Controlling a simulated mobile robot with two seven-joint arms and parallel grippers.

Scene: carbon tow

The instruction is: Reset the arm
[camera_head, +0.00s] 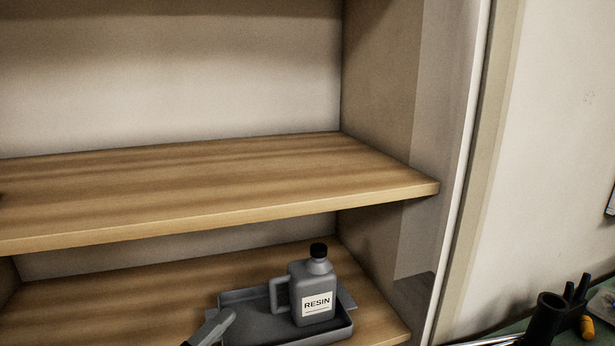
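A grey elongated piece with a rounded end (212,328) rises from the bottom edge at the front left of a tray.
A grey bottle labelled RESIN (314,291) with a black cap stands upright in a grey tray (262,328) on the lower wooden shelf (120,308). The upper shelf (200,185) is mostly clear. Dark items, including a black cylinder (545,318), and an orange piece (587,326) are at lower right.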

